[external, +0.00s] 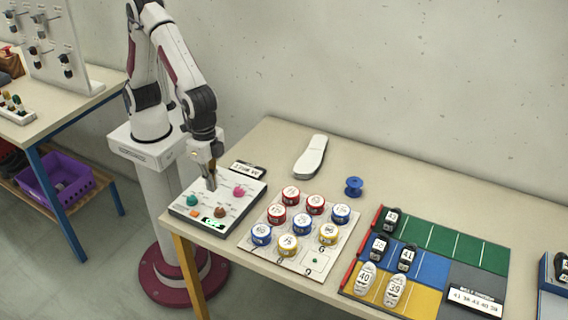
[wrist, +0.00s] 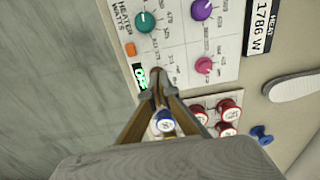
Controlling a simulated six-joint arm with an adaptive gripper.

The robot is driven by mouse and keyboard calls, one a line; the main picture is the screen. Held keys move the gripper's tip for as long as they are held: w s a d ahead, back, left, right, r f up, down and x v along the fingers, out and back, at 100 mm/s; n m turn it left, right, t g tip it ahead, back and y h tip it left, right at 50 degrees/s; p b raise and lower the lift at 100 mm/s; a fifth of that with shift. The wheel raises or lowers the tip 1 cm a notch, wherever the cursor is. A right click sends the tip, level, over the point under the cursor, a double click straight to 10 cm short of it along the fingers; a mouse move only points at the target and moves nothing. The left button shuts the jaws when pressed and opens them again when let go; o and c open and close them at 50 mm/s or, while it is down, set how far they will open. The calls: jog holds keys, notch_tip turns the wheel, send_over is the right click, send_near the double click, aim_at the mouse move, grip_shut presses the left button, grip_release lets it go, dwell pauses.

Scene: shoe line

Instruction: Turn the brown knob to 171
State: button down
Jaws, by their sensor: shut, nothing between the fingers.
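The control panel (external: 232,213) lies on the left end of the table. Its brown knob (external: 219,211) sits near the front edge, beside a small green-lit display (external: 212,223). In the wrist view the brown knob (wrist: 157,72) shows just past my fingertips and is partly hidden by them. My gripper (external: 212,187) points down over the panel. Its fingers (wrist: 158,92) are together with nothing between them. I cannot tell whether they touch the knob. The display (wrist: 140,77) is lit, but its number is too small and slanted to read surely.
The panel also has a teal knob (wrist: 145,22), a purple knob (wrist: 201,9), a pink knob (wrist: 203,65) and an orange button (wrist: 130,49). A placard (wrist: 262,27) reads 1786 W. Several round tins (external: 288,245) stand on a board to the right. A white sole (external: 311,157) lies behind.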

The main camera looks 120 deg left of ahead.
jog(key=shift+f, duration=3.35)
jog(key=shift+w, duration=0.15)
jog(key=shift+d, duration=0.95)
jog(key=shift+s, duration=0.55)
notch_tip(320, 180, up, 6)
jog(key=shift+m, duration=0.3)
